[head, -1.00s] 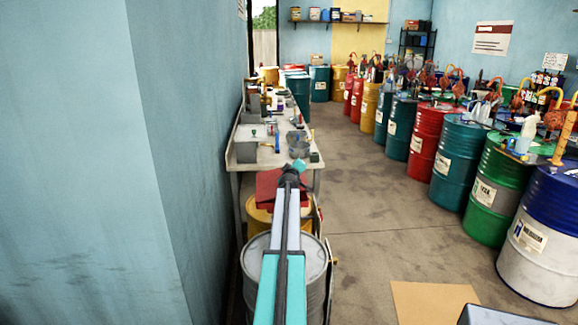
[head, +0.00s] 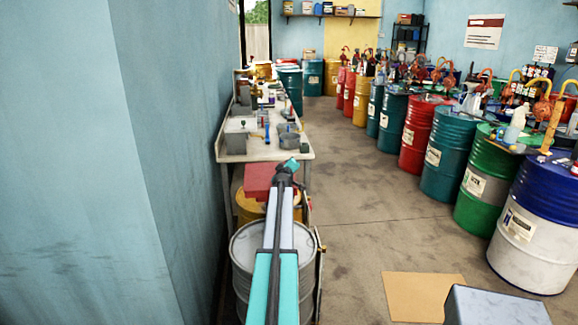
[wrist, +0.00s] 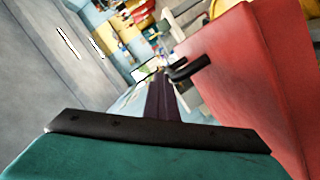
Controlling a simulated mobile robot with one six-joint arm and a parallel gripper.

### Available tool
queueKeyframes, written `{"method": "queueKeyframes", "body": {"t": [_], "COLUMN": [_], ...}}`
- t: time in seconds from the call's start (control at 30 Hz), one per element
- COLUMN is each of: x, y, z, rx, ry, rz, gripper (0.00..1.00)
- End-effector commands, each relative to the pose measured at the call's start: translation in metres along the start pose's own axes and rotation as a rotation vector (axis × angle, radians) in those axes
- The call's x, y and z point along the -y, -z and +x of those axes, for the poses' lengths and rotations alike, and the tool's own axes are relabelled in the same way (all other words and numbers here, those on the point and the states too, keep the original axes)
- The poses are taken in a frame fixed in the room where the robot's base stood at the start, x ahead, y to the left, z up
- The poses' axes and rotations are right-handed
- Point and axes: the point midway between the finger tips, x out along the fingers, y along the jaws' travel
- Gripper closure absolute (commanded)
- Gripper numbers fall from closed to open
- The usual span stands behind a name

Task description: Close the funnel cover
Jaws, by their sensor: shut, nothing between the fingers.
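The red funnel cover (head: 262,180) shows in the head view above the yellow drum, partly hidden behind my arm. In the wrist view, a large red panel of it (wrist: 245,75) fills the right side, with a black handle (wrist: 190,68) sticking out to the left. My gripper's dark fingers (wrist: 161,100) are shut and empty, just left of and below the handle, with no clear contact. In the head view the arm's end lies over the cover's right part, and the fingers are hidden. I cannot tell the cover's exact angle.
A grey drum (head: 245,250) stands under my arm, with a yellow drum (head: 248,208) behind it. A cluttered workbench (head: 262,152) runs along the left wall. Coloured drums line the right side. The floor (head: 355,205) between is clear, with a tan mat (head: 425,297) in front.

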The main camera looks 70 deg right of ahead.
Motion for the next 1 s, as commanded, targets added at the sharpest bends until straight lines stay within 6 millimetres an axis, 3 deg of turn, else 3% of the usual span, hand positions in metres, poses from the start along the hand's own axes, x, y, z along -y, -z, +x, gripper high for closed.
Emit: {"method": "queueKeyframes", "body": {"t": [0.47, 1.0], "x": [0.002, -0.003], "y": [-0.003, 0.001], "z": [-0.006, -0.052], "rx": [0.006, 0.001], "ry": [0.003, 0.003], "rz": [0.001, 0.000], "gripper": [1.00, 1.00]}}
